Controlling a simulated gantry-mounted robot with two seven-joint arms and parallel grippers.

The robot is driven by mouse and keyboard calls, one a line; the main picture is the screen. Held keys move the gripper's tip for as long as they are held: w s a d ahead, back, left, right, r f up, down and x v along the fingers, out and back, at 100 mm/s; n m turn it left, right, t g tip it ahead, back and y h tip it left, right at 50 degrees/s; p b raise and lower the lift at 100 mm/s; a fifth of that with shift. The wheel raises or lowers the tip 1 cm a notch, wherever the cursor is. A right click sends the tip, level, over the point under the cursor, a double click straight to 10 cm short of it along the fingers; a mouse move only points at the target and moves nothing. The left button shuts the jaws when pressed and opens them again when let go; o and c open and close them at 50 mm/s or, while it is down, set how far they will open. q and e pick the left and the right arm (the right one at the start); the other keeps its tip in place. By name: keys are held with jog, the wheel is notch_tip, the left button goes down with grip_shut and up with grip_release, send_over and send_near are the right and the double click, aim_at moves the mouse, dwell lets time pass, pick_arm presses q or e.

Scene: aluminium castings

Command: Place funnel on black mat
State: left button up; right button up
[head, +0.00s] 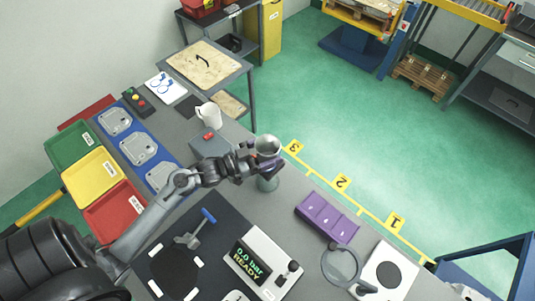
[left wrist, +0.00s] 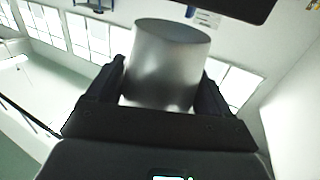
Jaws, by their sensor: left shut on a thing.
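My left gripper (head: 266,163) is shut on the metal funnel (head: 268,145), whose wide round mouth faces up in the head view. In the left wrist view the funnel (left wrist: 168,65) is a grey metal body between my two dark fingers. A grey-green round piece (head: 267,183) shows just below the gripper; I cannot tell whether it touches the funnel. A small black mat (head: 189,107) lies on the bench, left of a white jug. A larger dark mat (head: 218,211) lies at the near left, with a blue-handled tool on it. My right gripper is not in view.
The white jug (head: 209,113) and a grey box with a red button (head: 211,143) stand left of the funnel. Blue plates with castings (head: 139,148) line the left.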

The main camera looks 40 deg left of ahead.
pick_arm(q)
jog(key=s+d+r, duration=0.2)
jog(key=d+r, duration=0.6)
jog(key=d, duration=0.5)
jog(key=a+r+n+t+y+p, duration=0.1)
jog(key=a+r+n+y+p, duration=0.2)
jog(key=p, duration=1.4)
notch_tip(320, 180, up, 4)
jog(key=n+y, duration=0.1)
jog(key=y, duration=0.3)
jog(key=shift+s+a+n+t, duration=0.3)
jog(key=shift+s+a+n, duration=0.05)
jog(key=shift+n, duration=0.05)
